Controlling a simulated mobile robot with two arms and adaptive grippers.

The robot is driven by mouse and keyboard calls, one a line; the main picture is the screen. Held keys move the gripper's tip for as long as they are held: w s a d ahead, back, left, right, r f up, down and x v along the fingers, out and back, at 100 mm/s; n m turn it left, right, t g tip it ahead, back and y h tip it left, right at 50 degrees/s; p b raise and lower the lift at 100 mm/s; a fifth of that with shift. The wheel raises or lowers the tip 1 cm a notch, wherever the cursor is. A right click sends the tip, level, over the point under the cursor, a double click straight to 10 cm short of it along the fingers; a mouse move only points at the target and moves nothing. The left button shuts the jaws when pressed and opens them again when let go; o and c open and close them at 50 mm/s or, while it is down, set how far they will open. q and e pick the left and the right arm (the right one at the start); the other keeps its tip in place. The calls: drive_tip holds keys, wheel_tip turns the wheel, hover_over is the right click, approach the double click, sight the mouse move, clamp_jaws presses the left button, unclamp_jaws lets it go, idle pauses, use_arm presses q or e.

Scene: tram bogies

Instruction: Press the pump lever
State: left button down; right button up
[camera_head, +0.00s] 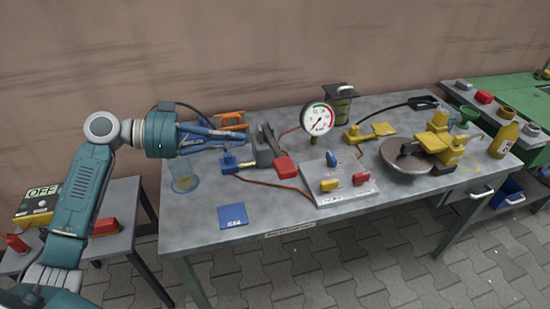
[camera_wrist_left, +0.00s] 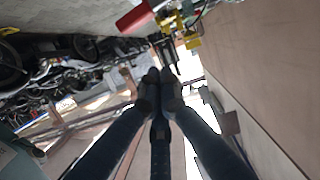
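The hand pump (camera_head: 265,147) stands on the grey workbench, with a dark grey body and a lever with a red grip (camera_head: 285,167) at its front right end. A blue fitting (camera_head: 232,163) sits beside it on the left. My left gripper (camera_head: 246,134) comes in from the left above the bench, its blue fingers pointing right toward the pump, seemingly just short of it. In the left wrist view its fingers (camera_wrist_left: 160,76) are drawn together with nothing visible between them. A red block (camera_wrist_left: 135,18), perhaps the grip, shows ahead there. My right gripper is out of view.
A pressure gauge (camera_head: 317,118) and a valve panel (camera_head: 336,198) with blue, red and yellow handles stand right of the pump. The wall is close behind.

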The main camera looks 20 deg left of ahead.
use_arm(q)
drive_tip(key=p, duration=0.3)
hover_over(275, 163)
drive_tip(key=shift+w+f, duration=0.2)
drive_tip(key=shift+f, duration=0.8)
drive_tip(key=f, duration=0.1)
drive_tip(key=f+p, duration=0.1)
drive_tip(key=f, duration=0.1)
drive_tip(key=shift+s+f, duration=0.2)
drive_tip(key=shift+f, duration=0.5)
drive_tip(key=shift+f, duration=0.1)
